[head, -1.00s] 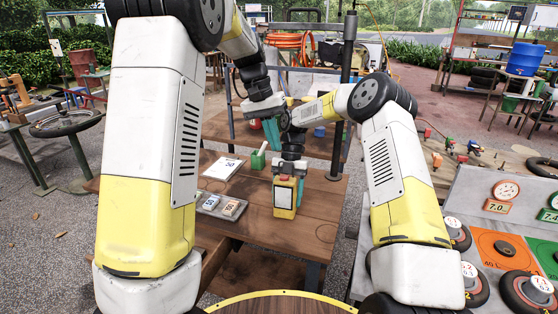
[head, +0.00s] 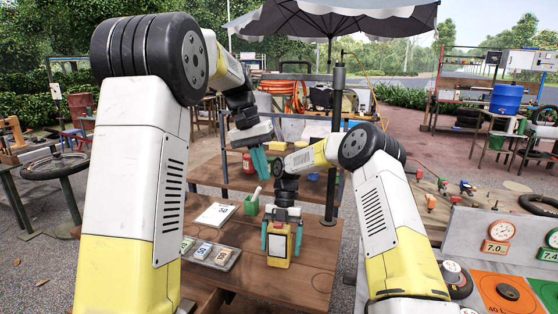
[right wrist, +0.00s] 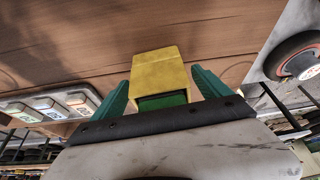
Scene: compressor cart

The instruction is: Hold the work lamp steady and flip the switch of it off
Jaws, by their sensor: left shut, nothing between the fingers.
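The work lamp (head: 279,246), a yellow box with a pale front panel, stands upright on the brown wooden table. Its yellow body and a green patch also show in the right wrist view (right wrist: 157,68). My right gripper (head: 281,248) is over it from above, its teal fingers open on either side. In the right wrist view a gap shows between the lamp and each finger. My left gripper (head: 262,163) is shut and empty, higher up and behind the lamp, apart from it. I cannot make out the lamp's switch.
On the table (head: 305,275) left of the lamp are a green holder (head: 251,206), a white sheet (head: 215,215) and a grey tray (head: 231,264) with several labelled blocks. A dark post (head: 334,150) stands behind right. The tabletop right of the lamp is clear.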

